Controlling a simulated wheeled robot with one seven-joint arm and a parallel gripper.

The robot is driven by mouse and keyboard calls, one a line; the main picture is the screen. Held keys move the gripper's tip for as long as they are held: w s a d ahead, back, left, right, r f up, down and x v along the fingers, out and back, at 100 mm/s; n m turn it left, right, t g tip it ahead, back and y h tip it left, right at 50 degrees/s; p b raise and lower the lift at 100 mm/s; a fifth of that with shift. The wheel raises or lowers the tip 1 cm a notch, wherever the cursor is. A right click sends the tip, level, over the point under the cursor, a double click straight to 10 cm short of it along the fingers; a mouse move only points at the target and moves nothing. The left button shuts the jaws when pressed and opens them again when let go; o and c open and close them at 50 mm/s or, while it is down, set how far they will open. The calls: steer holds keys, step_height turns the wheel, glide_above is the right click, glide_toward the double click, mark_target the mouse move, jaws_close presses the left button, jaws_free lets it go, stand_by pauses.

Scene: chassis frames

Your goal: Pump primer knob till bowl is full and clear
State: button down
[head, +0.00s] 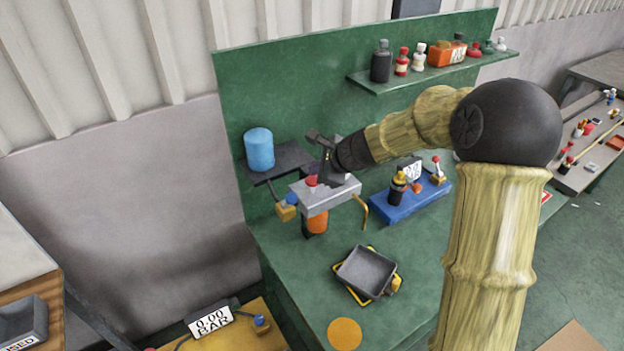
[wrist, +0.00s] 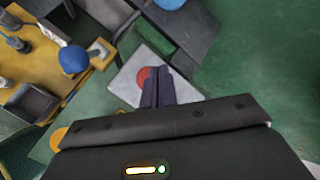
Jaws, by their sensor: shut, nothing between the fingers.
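A red primer knob (head: 311,181) sits on top of a grey filter head (head: 345,192). An orange bowl (head: 316,222) with a dark lower part hangs under the head; I cannot tell how full or clear it is. My gripper (head: 325,176) is shut and empty, pointing down over the head, just right of the knob. In the wrist view, my closed fingers (wrist: 156,72) partly cover the right side of the red knob (wrist: 142,77), with the grey head (wrist: 124,88) beneath. I cannot tell whether the fingertips touch the knob.
A blue canister (head: 259,150) stands on a dark shelf left of the head. A yellow tube (head: 361,212) comes off the head's right side. A dark tray (head: 366,272) lies on the green bench in front. A blue stand (head: 410,203) is at the right.

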steer(key=shift+f, duration=0.1)
steer(key=shift+f+b, duration=0.35)
steer(key=shift+b, duration=0.1)
steer(key=shift+f+b, duration=1)
stand_by(1.5)
steer(key=shift+r, duration=0.15)
steer(key=shift+r+p, duration=1.3)
step_height(320, 180, up, 5)
steer(key=p, duration=0.4)
steer(key=shift+p, duration=0.3)
